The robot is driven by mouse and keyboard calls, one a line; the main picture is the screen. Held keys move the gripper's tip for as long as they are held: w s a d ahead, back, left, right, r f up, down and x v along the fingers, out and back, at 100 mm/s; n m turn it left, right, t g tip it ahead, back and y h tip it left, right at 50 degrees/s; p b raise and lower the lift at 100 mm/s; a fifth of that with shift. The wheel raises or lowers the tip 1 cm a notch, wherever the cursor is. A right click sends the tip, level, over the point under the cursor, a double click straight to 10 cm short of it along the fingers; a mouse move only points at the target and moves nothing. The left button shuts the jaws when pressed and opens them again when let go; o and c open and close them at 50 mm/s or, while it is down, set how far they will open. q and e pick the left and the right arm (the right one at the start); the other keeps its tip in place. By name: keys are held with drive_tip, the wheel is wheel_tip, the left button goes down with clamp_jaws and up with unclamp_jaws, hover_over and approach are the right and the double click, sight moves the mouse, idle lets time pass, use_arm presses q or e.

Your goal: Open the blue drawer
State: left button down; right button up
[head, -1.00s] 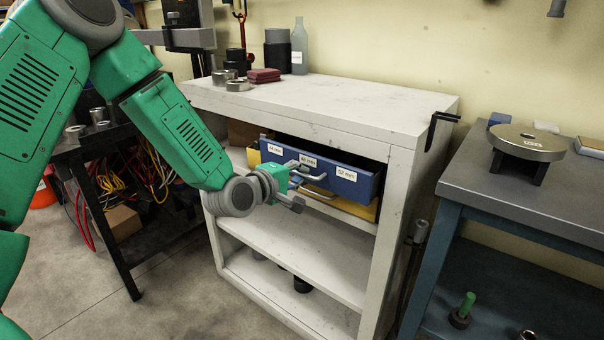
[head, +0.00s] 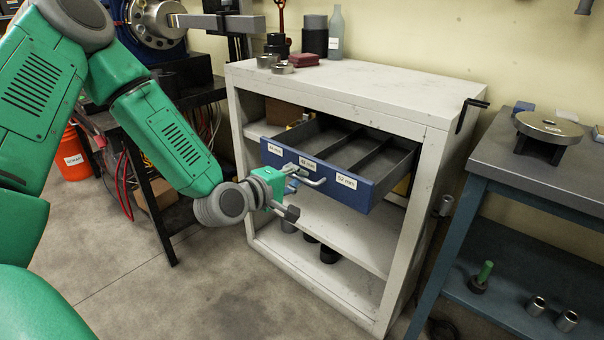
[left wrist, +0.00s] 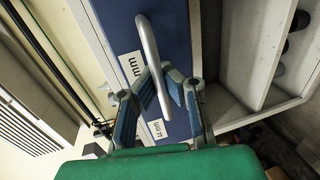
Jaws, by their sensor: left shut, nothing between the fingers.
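The blue drawer (head: 345,190) sticks well out of the white cabinet, and its inside shows empty grey compartments with dividers. Its front bears several white labels and a grey bar handle (head: 312,178). My left gripper (head: 290,188) is at the handle, in front of the drawer face. In the left wrist view, the fingers (left wrist: 167,82) are shut close at the grey handle (left wrist: 149,45), which passes by the fingertips. I cannot tell exactly how the fingers touch it. The blue drawer front (left wrist: 172,20) lies behind. My right gripper is not in view.
The white cabinet (head: 400,90) carries a bottle, dark cylinders and metal rings on top. A grey-topped bench (head: 540,165) stands to the right, a dark table with cables to the left. The floor in front is clear.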

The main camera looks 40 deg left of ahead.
use_arm(q)
drive_tip(key=shift+f, duration=0.2)
drive_tip(key=c, duration=1.7)
unclamp_jaws()
drive_tip(key=shift+o, duration=0.3)
drive_tip(key=shift+r, duration=0.1)
drive_tip(key=shift+s, duration=0.3)
drive_tip(key=v, duration=0.6)
drive_tip(key=shift+s, duration=0.35)
